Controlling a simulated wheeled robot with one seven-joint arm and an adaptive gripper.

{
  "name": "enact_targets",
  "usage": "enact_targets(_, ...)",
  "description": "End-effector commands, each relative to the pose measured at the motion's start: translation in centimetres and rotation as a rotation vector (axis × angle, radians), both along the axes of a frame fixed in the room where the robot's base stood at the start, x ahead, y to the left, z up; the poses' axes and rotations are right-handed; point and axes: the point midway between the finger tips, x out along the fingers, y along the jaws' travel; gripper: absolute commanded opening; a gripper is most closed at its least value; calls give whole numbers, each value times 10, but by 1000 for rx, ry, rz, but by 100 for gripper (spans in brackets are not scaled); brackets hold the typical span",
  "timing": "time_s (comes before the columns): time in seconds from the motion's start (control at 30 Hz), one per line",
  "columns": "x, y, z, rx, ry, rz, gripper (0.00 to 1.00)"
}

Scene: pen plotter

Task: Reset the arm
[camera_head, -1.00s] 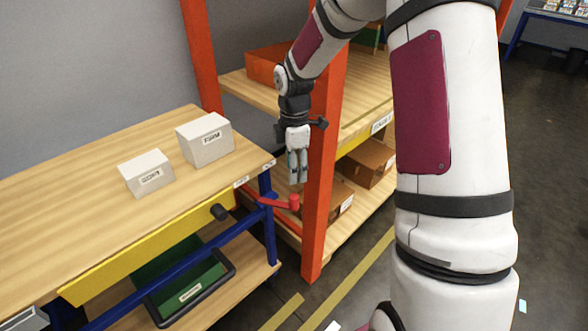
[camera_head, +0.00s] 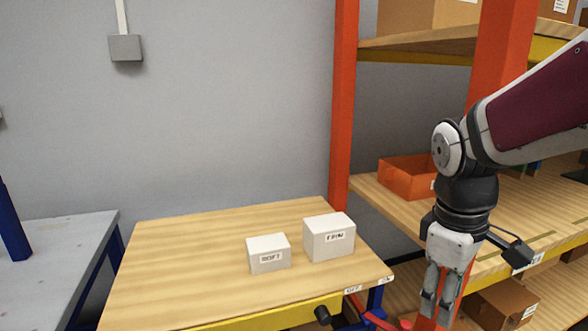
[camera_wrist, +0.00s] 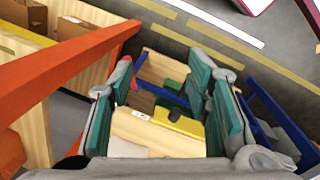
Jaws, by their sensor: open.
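My arm reaches in from the right edge of the head view, with its forearm tilted down and the wrist pointing downward. My gripper (camera_head: 438,308) hangs fingers down in front of an orange rack post, to the right of the wooden workbench (camera_head: 190,265). It is open and empty. In the wrist view my gripper (camera_wrist: 170,85) shows its two teal-padded fingers apart. Between them, below, are the bench's corner and a yellow edge strip with a black knob (camera_wrist: 175,115). No pen plotter can be made out.
Two white labelled boxes, a smaller one (camera_head: 268,254) and a larger one (camera_head: 329,238), stand on the bench. The rack's orange post (camera_head: 345,100) and shelves, with an orange bin (camera_head: 405,176) and cardboard box (camera_head: 503,303), are close to my arm. A grey table (camera_head: 60,260) stands left.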

Motion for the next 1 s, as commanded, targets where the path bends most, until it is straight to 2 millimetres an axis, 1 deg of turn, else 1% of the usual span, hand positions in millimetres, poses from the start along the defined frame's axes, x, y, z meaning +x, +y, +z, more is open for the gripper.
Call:
enact_targets(0.03, -17, 5, 9, 2, -21, -54, 44)
enact_targets(0.1, -41, 10, 18, 11, -42, -143, 44)
enact_targets(0.17, -62, 15, 23, 23, -60, -218, 44)
enact_targets(0.2, -76, 18, 26, 34, -69, -266, 44)
enact_targets(0.3, -106, 25, 30, 62, -93, -379, 44)
enact_targets(0.4, -131, 30, 30, 90, -108, -470, 44)
enact_targets(0.5, -151, 34, 28, 116, -117, -544, 44)
enact_targets(0.77, -192, 43, 20, 184, -129, -696, 44)
enact_targets(0.8, -190, 42, 31, 182, -136, -692, 44)
enact_targets(1.0, -187, 41, 62, 195, -181, -684, 44)
